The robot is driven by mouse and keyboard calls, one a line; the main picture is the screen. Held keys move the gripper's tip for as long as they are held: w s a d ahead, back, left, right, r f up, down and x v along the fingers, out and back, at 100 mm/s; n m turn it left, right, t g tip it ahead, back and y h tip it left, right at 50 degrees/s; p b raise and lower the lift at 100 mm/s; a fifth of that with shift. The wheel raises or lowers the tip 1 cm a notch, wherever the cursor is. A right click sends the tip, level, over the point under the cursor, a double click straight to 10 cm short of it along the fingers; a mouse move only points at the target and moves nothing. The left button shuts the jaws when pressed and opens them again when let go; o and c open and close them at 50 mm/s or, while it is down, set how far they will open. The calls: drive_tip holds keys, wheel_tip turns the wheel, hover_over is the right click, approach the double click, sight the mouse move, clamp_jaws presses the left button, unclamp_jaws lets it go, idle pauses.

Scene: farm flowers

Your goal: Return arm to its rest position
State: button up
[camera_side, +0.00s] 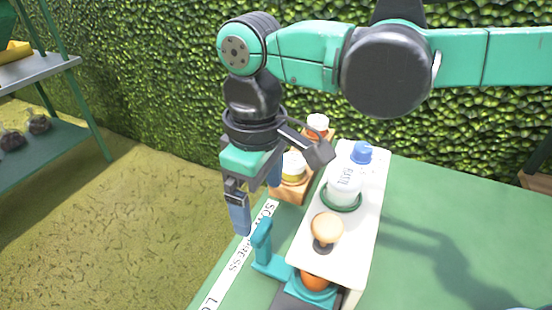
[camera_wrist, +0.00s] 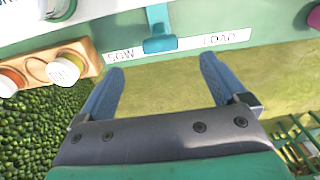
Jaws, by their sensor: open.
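My gripper (camera_side: 257,205) is in the air at the left edge of the green table, above and beside the teal lever. Its two blue fingers are apart with nothing between them. In the wrist view the open fingers (camera_wrist: 160,90) point toward the table edge. The teal lever (camera_side: 262,243) stands at the front of the white board, and it also shows in the wrist view (camera_wrist: 159,43) beside the label strip. The lever and the fingers look apart.
A white board (camera_side: 309,244) carries a white bottle (camera_side: 344,186), a blue cap (camera_side: 361,152) and a wooden knob (camera_side: 327,227). A wooden holder (camera_side: 289,191) with jars stands behind. A label strip (camera_side: 236,257) runs along the edge. A shelf (camera_side: 40,70) is at far left; the table's right side is clear.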

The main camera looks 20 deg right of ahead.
drive_tip(key=d+m+t, duration=0.1)
drive_tip(key=d, duration=0.3)
drive_tip(key=w+d+r+m+t, duration=0.1)
drive_tip(key=d, duration=0.3)
drive_tip(key=d+r+m+y, duration=0.1)
drive_tip(key=d, duration=0.3)
drive_tip(key=shift+w+d+m+t, duration=0.15)
drive_tip(key=shift+w+m+t, duration=0.2)
drive_tip(key=shift+m+t, duration=0.05)
drive_tip(key=d, duration=0.2)
drive_tip(key=d+m+t, duration=0.1)
drive_tip(key=d, duration=0.1)
drive_tip(key=s+d+m, duration=0.1)
drive_tip(key=d, duration=0.1)
drive_tip(key=shift+s+d+f+t, duration=0.1)
drive_tip(key=shift+d+f+t, duration=0.15)
drive_tip(key=shift+d+t, duration=0.15)
drive_tip(key=s+d+f+m+t+h, duration=0.1)
drive_tip(key=s+d+f+m+t, duration=0.1)
drive_tip(key=d, duration=0.4)
drive_tip(key=shift+s+d+f+m+t, duration=0.15)
drive_tip(key=shift+s+d+m+t, duration=0.15)
drive_tip(key=shift+m, duration=0.3)
